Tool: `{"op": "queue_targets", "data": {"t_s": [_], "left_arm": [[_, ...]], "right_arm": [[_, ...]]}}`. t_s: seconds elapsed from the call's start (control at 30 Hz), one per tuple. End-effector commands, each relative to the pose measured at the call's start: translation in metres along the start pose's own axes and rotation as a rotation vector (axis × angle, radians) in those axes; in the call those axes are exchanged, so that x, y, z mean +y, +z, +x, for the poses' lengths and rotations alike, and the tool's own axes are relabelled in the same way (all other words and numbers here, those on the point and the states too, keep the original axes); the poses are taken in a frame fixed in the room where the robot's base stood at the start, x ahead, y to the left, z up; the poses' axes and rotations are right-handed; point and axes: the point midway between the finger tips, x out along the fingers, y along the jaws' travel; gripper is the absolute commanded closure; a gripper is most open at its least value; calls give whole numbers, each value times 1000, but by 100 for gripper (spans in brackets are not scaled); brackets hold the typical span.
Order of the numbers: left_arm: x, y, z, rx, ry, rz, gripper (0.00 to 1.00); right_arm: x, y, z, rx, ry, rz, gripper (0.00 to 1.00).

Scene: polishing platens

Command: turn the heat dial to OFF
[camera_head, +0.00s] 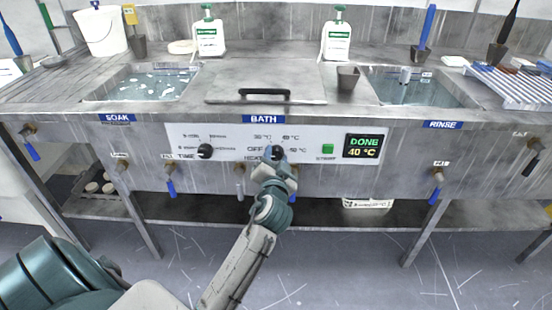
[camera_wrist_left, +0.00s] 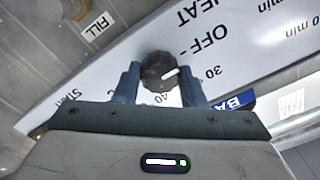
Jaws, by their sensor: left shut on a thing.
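The heat dial (camera_wrist_left: 158,70) is a round black knob with a white mark, on the white bath panel. In the left wrist view its mark points to the right, roughly toward the printed 30, with OFF (camera_wrist_left: 192,45) above that. In the head view the dial (camera_head: 277,151) is partly covered by my left gripper (camera_head: 274,160). My left gripper (camera_wrist_left: 160,84) is shut on the dial, with one finger on each side of it. My right gripper is not in view.
A time dial (camera_head: 205,151) is left of the heat dial. A green start button (camera_head: 328,149) and a display (camera_head: 362,146) reading DONE 40 °C are to the right. Blue-handled valves (camera_head: 171,187) hang below the panel. A lid (camera_head: 265,82) covers the bath above.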

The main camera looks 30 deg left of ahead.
Motion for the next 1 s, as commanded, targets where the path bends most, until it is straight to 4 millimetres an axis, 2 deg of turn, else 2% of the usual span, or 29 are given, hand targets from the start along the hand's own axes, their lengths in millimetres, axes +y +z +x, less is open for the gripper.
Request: {"op": "queue_targets", "data": {"t_s": [0.07, 0.1, 0.17, 0.2, 0.47, 0.57, 1.0], "left_arm": [[1, 1, 0, -3, 2, -2, 86], [1, 1, 0, -3, 2, -2, 55], [1, 1, 0, -2, 2, -1, 43], [1, 1, 0, -2, 2, -1, 41], [0, 0, -1, -1, 1, -1, 41], [1, 1, -7, -1, 2, -2, 41], [1, 2, -88, -6, 3, -4, 41]], "right_arm": [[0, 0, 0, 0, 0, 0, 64], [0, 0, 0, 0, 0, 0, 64], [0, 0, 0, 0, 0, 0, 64], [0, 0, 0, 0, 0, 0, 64], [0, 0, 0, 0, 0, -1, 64], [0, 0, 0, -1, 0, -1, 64], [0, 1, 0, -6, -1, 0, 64]]}}
